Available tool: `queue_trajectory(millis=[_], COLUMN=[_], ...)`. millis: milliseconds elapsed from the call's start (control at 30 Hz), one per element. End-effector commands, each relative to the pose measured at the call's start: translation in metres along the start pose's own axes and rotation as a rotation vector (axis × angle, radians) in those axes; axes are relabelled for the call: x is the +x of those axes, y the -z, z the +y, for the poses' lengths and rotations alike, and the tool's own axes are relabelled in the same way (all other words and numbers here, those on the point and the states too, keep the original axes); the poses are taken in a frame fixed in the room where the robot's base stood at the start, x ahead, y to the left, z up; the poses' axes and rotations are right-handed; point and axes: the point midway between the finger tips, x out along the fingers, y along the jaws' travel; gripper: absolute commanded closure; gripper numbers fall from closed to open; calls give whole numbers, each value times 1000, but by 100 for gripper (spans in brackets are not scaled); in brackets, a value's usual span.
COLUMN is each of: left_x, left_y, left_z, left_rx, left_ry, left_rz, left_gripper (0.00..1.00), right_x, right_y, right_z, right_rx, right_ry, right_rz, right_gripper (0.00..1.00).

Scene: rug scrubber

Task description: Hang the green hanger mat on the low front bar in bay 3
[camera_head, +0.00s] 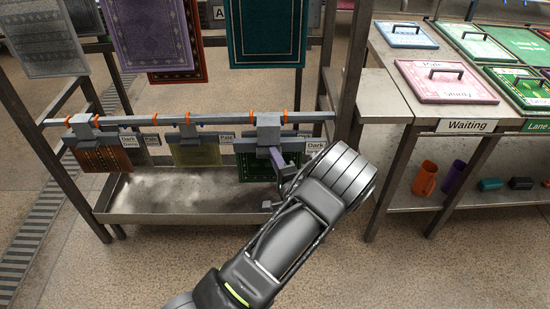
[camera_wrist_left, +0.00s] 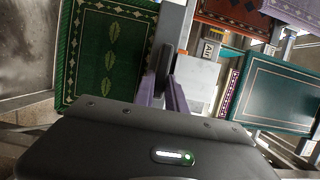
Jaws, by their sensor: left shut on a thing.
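My left gripper (camera_head: 280,172) is shut on the hanger's handle in front of the bar. In the left wrist view the green mat (camera_wrist_left: 106,58) with leaf motifs and a dotted border hangs left of the fingers (camera_wrist_left: 172,85). My right gripper is not in view.
An orange mat (camera_head: 104,160) and a yellow-green mat (camera_head: 196,154) hang further left on the same bar. A grey drip tray (camera_head: 165,213) lies below. Larger mats, one purple (camera_head: 152,35) and one teal (camera_head: 267,32), hang above. The "Waiting" table (camera_head: 385,97) stands at right.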

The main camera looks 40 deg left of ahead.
Motion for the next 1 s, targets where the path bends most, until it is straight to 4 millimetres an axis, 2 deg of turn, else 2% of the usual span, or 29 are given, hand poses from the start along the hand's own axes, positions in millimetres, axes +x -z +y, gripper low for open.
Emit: queue_trajectory(millis=[367,1000], left_x=[10,60], left_y=[3,20], left_z=[0,0], left_rx=[-2,-3], left_ry=[3,4], left_rz=[-2,-1], left_gripper=[100,100], right_x=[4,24], right_y=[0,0], right_z=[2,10], right_rx=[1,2], right_ry=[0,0], right_rz=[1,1], right_gripper=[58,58])
